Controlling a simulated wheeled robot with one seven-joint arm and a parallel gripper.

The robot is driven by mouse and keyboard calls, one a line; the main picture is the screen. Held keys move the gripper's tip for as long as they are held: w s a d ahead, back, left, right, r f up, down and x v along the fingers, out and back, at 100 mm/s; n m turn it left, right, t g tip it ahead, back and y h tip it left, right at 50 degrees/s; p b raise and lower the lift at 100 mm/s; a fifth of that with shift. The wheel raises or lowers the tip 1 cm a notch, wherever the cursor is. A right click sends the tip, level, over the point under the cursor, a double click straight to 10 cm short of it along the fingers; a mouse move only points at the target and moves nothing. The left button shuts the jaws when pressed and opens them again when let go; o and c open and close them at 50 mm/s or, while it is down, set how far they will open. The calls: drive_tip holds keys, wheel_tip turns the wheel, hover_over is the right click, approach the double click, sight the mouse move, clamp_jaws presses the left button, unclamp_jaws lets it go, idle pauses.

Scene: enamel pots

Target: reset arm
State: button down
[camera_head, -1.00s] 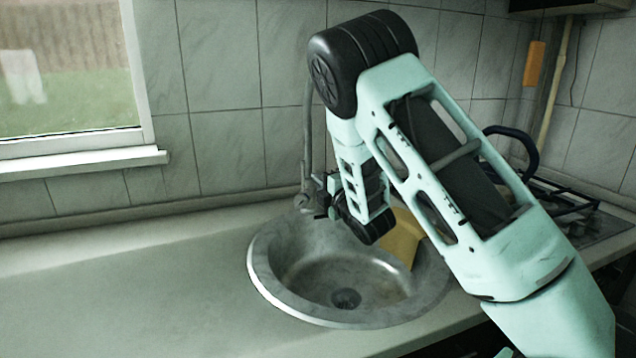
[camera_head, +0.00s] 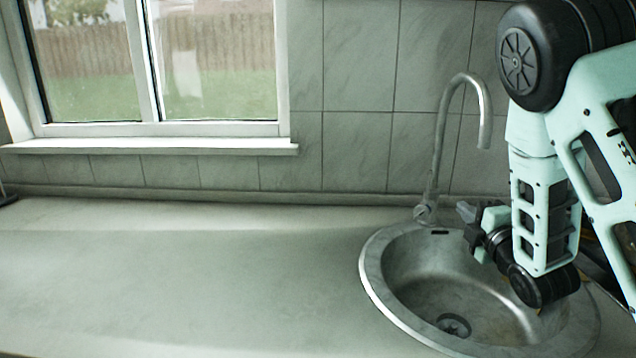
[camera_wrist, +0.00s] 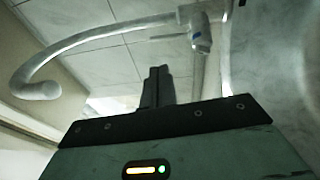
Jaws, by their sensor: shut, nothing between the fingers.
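My gripper (camera_head: 466,212) hangs over the back rim of the round metal sink in the head view, at the end of my folded arm. Its fingers point left, close to the foot of the faucet. In the wrist view the dark fingers (camera_wrist: 157,87) are together, with nothing between them. My forearm covers part of the right side of the sink.
The round sink (camera_head: 378,290) is set in a pale counter (camera_head: 180,280), which is bare to the left. A curved faucet (camera_head: 440,140) rises behind the sink and arches across the wrist view (camera_wrist: 100,36). A window (camera_head: 150,65) is at the back left.

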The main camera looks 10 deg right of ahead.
drive_tip(key=s+a+f+m+g+y+p, duration=0.15)
drive_tip(key=s+a+m+g, duration=0.3)
drive_tip(key=a, duration=0.55)
drive_tip(key=s+a+f+m+g+y+p, duration=0.15)
drive_tip(key=s+a+m+g, duration=0.35)
drive_tip(key=a, duration=0.5)
drive_tip(key=s+a+r+g+p, duration=0.1)
drive_tip(key=s+a+g, duration=0.1)
drive_tip(key=s, duration=0.5)
drive_tip(key=s+a+r+m+g+h+p, duration=0.1)
drive_tip(key=s+g, duration=0.3)
drive_tip(key=s, duration=0.4)
drive_tip(key=s+a+r+g+h+p, duration=0.1)
drive_tip(key=s+a+r+g, duration=0.1)
drive_tip(key=s, duration=0.6)
drive_tip(key=shift+s+a+r+g, duration=0.25)
drive_tip(key=shift+a+r+g, duration=0.15)
drive_tip(key=shift+g, duration=0.15)
drive_tip(key=shift+d+m, duration=0.1)
drive_tip(key=shift+m, duration=0.15)
